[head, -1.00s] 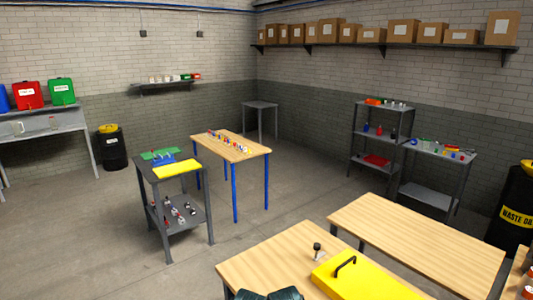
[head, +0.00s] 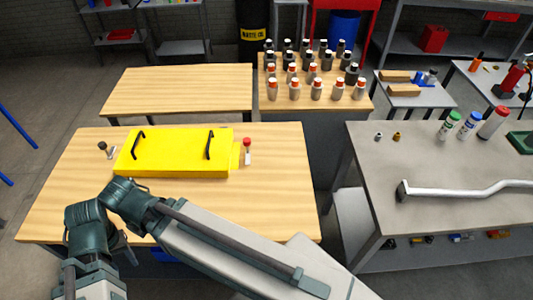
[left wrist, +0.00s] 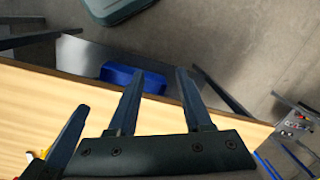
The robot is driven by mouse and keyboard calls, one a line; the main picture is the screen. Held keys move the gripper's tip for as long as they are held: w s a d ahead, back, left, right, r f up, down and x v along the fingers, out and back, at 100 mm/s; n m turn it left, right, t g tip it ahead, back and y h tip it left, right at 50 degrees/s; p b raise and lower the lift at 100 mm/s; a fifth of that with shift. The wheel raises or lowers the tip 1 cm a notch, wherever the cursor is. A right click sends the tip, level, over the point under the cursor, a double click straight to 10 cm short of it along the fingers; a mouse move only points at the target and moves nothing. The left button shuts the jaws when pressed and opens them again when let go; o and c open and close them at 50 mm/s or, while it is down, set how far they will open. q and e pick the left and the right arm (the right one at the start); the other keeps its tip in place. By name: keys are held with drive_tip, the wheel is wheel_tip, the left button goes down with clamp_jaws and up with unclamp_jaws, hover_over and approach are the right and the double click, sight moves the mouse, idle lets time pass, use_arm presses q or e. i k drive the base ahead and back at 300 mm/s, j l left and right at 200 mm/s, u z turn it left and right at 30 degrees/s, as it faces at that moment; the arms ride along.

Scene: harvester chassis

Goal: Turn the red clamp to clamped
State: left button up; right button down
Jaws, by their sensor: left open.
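The red clamp (head: 247,142) has a red top and a pale lower part. It stands at the right end of the yellow cover (head: 178,155) on the wooden table (head: 275,205) in the head view. My left arm crosses the front of that table, but its gripper does not show clearly there. In the left wrist view my left gripper (left wrist: 158,72) is open, with nothing between its fingers. It points past the edge of a wooden tabletop, apart from the clamp. A small red thing at the lower left there is too cut off to name. My right gripper is not in view.
A black-knobbed piece (head: 103,147) stands left of the yellow cover, which has two black handles. A blue bin (left wrist: 135,80) lies below the tabletop. Several bottles (head: 315,89) stand behind. A grey table (head: 430,225) with a bent pipe (head: 465,187) is at right.

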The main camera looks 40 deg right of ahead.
sight(247, 141)
drive_tip(key=z, duration=1.35)
drive_tip(key=i+j+z, duration=0.2)
drive_tip(key=i+z, duration=0.15)
drive_tip(key=z, duration=0.15)
